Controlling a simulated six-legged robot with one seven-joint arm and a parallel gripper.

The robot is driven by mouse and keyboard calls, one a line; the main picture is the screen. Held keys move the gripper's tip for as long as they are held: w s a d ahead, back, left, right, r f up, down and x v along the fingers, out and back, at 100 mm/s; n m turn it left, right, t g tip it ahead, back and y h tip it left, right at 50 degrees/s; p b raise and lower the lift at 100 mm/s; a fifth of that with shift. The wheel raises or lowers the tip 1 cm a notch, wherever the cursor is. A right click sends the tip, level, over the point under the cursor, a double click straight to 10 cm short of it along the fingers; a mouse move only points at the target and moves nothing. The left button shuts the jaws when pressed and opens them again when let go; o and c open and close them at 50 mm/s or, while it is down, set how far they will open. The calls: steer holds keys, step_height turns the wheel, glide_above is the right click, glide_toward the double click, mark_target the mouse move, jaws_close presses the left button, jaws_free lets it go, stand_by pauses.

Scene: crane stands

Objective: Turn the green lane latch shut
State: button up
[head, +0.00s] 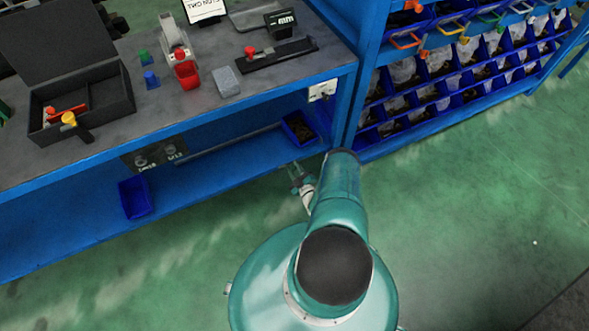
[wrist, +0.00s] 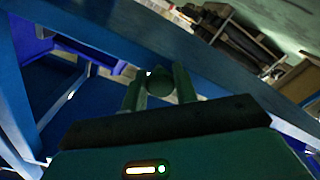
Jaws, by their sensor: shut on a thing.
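In the wrist view a dark green rounded piece (wrist: 158,82) sits between the two fingers of my gripper (wrist: 159,88). The fingers are shut on it, one on each side. It looks like the green latch, but its lower part and its turned angle are hidden. In the head view my gripper (head: 299,180) is low, by the front of the workbench's lower shelf, largely covered by my arm. The latch cannot be made out there.
Blue bins (head: 134,197) stand on the lower shelf. A blue bin rack (head: 440,92) stands at right. The green floor at right is clear.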

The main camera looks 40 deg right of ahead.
steer(key=shift+w+m, duration=0.1)
steer(key=shift+m, duration=0.2)
steer(key=m, duration=0.2)
steer(key=shift+m, duration=0.3)
steer(key=m, duration=0.4)
steer(key=shift+w, duration=0.1)
steer(key=m, duration=0.5)
steer(key=shift+r+m, duration=0.1)
steer(key=shift+m, duration=1.7)
steer(key=o, duration=0.9)
steer(key=shift+o, duration=0.3)
steer(key=shift+a, duration=0.1)
